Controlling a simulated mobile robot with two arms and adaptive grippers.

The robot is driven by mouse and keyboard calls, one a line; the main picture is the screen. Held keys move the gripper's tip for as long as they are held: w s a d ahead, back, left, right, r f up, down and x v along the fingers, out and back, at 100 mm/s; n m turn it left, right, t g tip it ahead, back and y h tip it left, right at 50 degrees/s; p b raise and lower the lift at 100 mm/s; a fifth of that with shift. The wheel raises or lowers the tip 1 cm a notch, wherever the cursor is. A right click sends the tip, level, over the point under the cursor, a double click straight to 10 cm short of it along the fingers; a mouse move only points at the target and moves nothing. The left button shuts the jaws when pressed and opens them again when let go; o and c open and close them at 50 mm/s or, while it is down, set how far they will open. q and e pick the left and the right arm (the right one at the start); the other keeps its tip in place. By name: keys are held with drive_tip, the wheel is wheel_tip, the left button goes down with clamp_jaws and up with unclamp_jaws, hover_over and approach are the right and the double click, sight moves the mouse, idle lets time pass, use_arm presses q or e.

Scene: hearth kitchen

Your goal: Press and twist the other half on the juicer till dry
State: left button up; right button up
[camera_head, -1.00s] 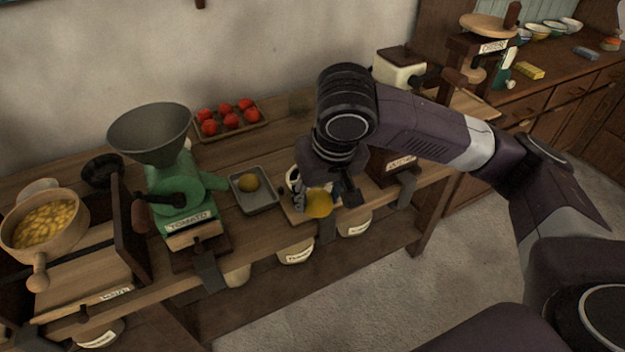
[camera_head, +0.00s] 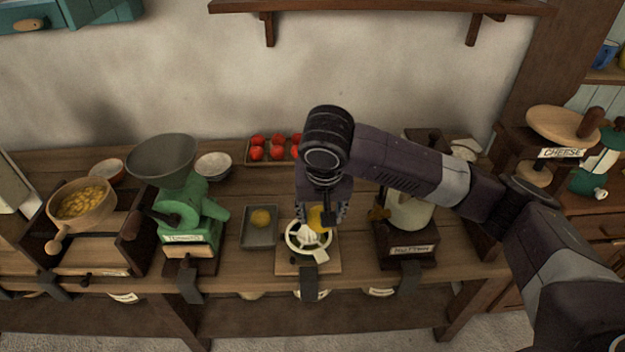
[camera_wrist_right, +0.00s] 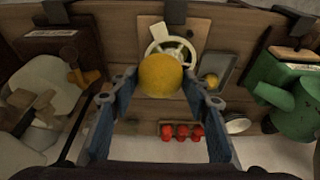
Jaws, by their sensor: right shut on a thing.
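My right gripper (camera_head: 326,208) is shut on a yellow citrus half (camera_head: 316,217). The half also shows large between the blue fingers in the right wrist view (camera_wrist_right: 160,74). The white juicer (camera_head: 294,240), with a ribbed cone in its bowl, stands on a wooden board at the bench's front edge. In the wrist view the held half covers part of the juicer's rim (camera_wrist_right: 172,43). The gripper is close over the juicer's back right side; I cannot tell whether the half touches it. Another yellow citrus piece (camera_head: 260,217) lies in a grey tray (camera_head: 260,240) left of the juicer. My left gripper is out of view.
A green tomato mill (camera_head: 192,215) stands left of the tray. A mill labelled mutton (camera_head: 407,245) stands close on the juicer's right. A tray of tomatoes (camera_head: 262,163) lies behind. Bare bench (camera_head: 235,190) shows behind the grey tray.

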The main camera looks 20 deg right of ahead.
use_arm(q)
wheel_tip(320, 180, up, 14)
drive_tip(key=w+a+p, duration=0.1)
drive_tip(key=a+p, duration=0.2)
drive_tip(key=p, duration=0.9)
use_arm(e)
drive_tip(key=w+m, duration=0.1)
drive_tip(key=w, duration=0.1)
drive_tip(key=w+a+f+m+h, duration=0.1)
drive_tip(key=w+m, duration=0.3)
drive_tip(key=shift+w+a+f+g+h, duration=0.2)
drive_tip(key=shift+g+h, duration=0.1)
drive_tip(key=shift+g, duration=0.1)
drive_tip(key=shift+d+f+m, duration=0.2)
drive_tip(key=shift+m, duration=0.1)
drive_tip(key=shift+f+b, duration=0.3)
drive_tip(key=shift+f, duration=0.25)
wheel_tip(320, 180, down, 3)
drive_tip(key=b, duration=0.4)
drive_tip(key=shift+f, duration=0.15)
drive_tip(key=shift+f+b, duration=0.1)
drive_tip(key=shift+b, duration=0.2)
drive_tip(key=shift+a+f, duration=0.1)
drive_tip(key=shift+f, duration=0.3)
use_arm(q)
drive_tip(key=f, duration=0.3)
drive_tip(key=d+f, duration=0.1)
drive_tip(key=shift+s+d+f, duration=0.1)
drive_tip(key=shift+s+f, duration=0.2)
